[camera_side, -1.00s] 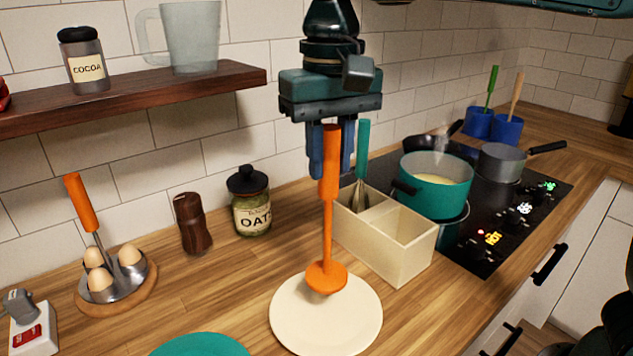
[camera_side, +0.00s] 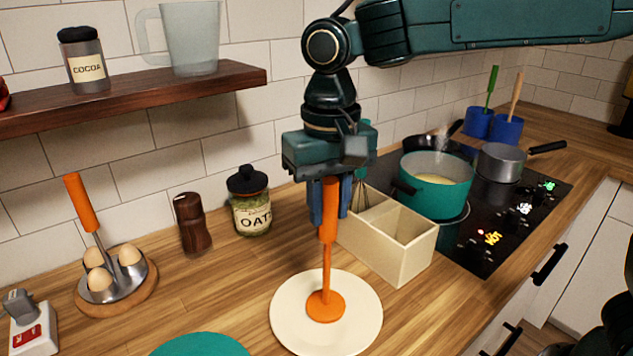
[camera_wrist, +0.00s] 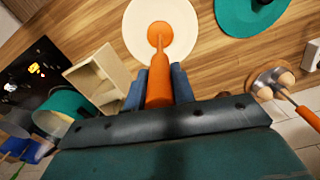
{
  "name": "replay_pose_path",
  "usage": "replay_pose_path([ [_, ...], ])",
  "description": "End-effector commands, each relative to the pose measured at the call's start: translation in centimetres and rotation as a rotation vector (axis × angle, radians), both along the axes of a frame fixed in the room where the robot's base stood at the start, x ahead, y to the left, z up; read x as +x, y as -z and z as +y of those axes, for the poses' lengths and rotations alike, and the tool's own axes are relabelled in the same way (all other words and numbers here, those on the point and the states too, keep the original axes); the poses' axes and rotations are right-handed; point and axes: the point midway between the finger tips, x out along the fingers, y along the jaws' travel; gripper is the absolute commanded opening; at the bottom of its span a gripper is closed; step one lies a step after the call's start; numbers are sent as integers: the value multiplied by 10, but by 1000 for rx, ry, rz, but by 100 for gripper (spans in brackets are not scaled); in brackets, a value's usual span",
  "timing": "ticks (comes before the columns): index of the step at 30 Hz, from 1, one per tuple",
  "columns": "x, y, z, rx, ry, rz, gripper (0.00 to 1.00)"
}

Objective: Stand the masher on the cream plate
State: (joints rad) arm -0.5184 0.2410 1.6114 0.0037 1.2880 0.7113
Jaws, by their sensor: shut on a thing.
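The orange masher (camera_side: 327,255) is upright, with its round foot at the middle of the cream plate (camera_side: 360,322). From the side view I cannot tell whether the foot touches the plate or hangs just above it. My gripper (camera_side: 328,215) points down and is shut on the top of the masher's handle. In the wrist view the masher (camera_wrist: 159,85) runs from between the blue fingers of my gripper (camera_wrist: 159,90) to its foot over the cream plate (camera_wrist: 137,42).
A cream divided box (camera_side: 410,255) with a teal-handled whisk stands right behind the plate. A teal pot (camera_side: 436,185) is on the hob beyond. A teal plate (camera_side: 200,346) lies left of the cream plate. An egg holder (camera_side: 115,283) and oats jar (camera_side: 249,205) stand further left.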

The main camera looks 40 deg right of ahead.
Motion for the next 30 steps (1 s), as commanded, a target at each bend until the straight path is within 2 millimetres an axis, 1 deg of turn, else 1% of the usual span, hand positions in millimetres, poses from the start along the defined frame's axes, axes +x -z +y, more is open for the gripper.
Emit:
replay_pose_path([
  [12, 0, 4, 0, 0, 0, 0, 2],
  [13, 0, 4, 0, 0, 0, 0, 29],
  [15, 0, 4, 0, 0, 0, 0, 43],
  [16, 0, 3, 0, 0, 0, 0, 47],
  [26, 0, 2, 0, 0, 0, 0, 47],
  [30, 0, -3, 0, 1, 0, -1, 47],
])
